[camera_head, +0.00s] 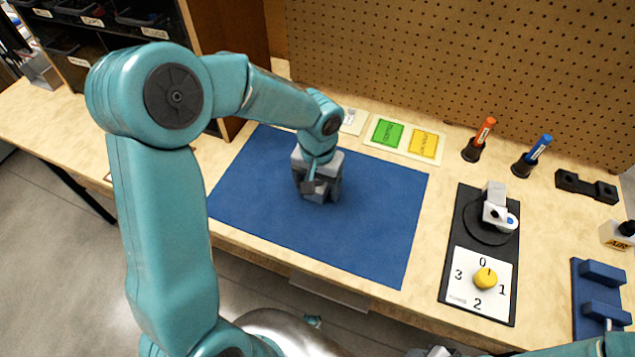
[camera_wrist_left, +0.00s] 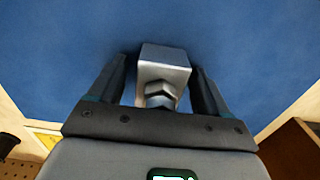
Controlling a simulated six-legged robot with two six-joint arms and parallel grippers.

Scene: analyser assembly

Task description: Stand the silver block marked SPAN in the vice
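In the left wrist view, a silver block (camera_wrist_left: 164,60) with a stepped, hexagonal-looking near end is between the two fingers of my left gripper (camera_wrist_left: 163,85), over the blue mat. A gap shows beside the left-hand finger, so the gripper looks open around the block. In the head view my left gripper (camera_head: 312,186) points down at the mat and its grey body largely hides the block. No SPAN marking is readable. A blue vice (camera_head: 603,271) with two raised jaws stands at the far right, partly cut by the frame edge. My right gripper is not seen.
The blue mat (camera_head: 385,215) is otherwise bare. To its right lies a black panel (camera_head: 449,270) with a yellow knob and a white-grey fixture. Orange (camera_head: 484,132) and blue (camera_head: 538,149) markers stand behind it. Green and yellow cards lie behind the mat, before a pegboard (camera_head: 440,60).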

